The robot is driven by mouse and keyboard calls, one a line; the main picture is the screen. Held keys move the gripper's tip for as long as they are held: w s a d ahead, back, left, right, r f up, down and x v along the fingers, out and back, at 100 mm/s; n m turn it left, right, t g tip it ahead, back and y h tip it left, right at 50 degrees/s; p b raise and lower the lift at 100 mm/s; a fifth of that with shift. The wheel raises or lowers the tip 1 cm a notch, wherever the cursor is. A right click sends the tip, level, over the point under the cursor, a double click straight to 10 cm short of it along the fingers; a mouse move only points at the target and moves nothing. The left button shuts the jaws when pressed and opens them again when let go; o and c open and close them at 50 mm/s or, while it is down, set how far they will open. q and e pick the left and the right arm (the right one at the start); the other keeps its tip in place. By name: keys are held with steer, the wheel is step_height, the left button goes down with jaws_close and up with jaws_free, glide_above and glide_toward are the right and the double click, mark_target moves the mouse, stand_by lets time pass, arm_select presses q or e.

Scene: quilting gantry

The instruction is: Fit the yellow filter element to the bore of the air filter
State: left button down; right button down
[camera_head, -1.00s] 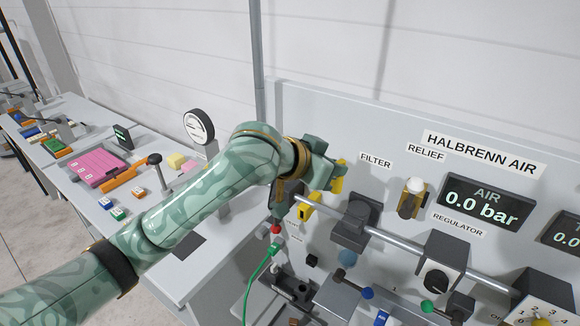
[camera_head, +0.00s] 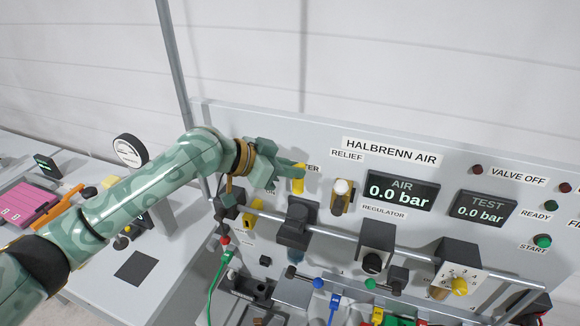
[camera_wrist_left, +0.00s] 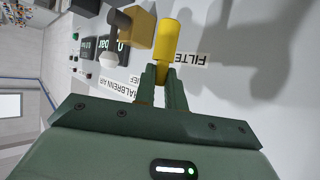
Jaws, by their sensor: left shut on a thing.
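The yellow filter element (camera_head: 298,181) is a short cylinder held in my left gripper (camera_head: 284,170), in front of the panel's FILTER label. In the left wrist view the yellow element (camera_wrist_left: 171,42) sticks out beyond the fingertips (camera_wrist_left: 163,76), which are shut on its near end. The air filter (camera_head: 297,225) is a dark grey block on the pipe, with a bluish bowl (camera_head: 295,257) under it. The held element is above this block, apart from it in the head view. The bore's opening cannot be made out. My right gripper is not in view.
The brass relief valve (camera_head: 342,196) with a white cap stands right of the filter. The regulator (camera_head: 375,246) is farther right along the pipe (camera_head: 335,230). A yellow lever (camera_head: 253,213) is at left. Below are hoses, including a green one (camera_head: 216,285).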

arm_select(q)
step_height(320, 180, down, 6)
steer(key=b, duration=0.3)
steer(key=shift+r, duration=0.1)
steer(key=shift+r+p, duration=0.1)
steer(key=shift+p, duration=0.2)
stand_by(0.5)
stand_by(0.4)
steer(key=shift+p, duration=0.45)
stand_by(0.7)
steer(key=shift+f+b, duration=1.95)
steer(key=shift+f, duration=0.9)
steer(key=c, duration=1.4)
jaws_free()
